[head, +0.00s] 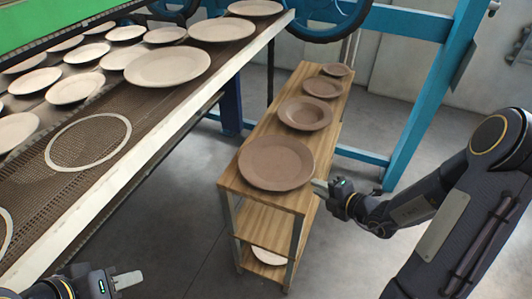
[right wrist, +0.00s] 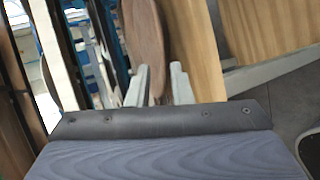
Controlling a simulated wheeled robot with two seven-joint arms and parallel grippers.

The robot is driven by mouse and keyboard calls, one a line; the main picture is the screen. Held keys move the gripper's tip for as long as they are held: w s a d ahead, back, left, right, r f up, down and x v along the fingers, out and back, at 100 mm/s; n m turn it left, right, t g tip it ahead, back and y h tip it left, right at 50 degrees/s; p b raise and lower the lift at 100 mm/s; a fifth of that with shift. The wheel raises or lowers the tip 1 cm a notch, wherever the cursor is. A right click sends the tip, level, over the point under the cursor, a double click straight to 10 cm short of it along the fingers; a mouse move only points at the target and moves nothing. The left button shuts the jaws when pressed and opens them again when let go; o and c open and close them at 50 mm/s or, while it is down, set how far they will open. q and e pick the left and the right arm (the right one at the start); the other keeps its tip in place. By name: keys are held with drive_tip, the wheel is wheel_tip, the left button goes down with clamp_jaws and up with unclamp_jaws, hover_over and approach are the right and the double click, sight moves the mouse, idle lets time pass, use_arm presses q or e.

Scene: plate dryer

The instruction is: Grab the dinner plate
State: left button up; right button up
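A large brown dinner plate (head: 276,163) lies flat at the near end of a wooden shelf top. My right gripper (head: 320,187) is at the plate's right rim, coming from the right. In the right wrist view the brown plate (right wrist: 146,35) appears nearly edge-on, with its rim at the gap between the two fingers (right wrist: 160,75). The fingers are apart; I see no clear grip on the rim. My left gripper (head: 125,280) is low at the bottom left, away from the plate. Only one of its fingers shows clearly.
Smaller brown dishes (head: 305,113) stand in a row behind the plate on the wooden shelf (head: 246,205). A pale plate (head: 268,256) sits on the lower level. A mesh conveyor (head: 130,110) with several pale plates is at left. A blue frame (head: 425,95) stands behind.

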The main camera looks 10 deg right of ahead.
sight(303, 181)
drive_tip(key=x, duration=0.7)
drive_tip(key=shift+w+a+f, duration=0.1)
drive_tip(key=shift+f, duration=0.15)
clamp_jaws()
idle(1.1)
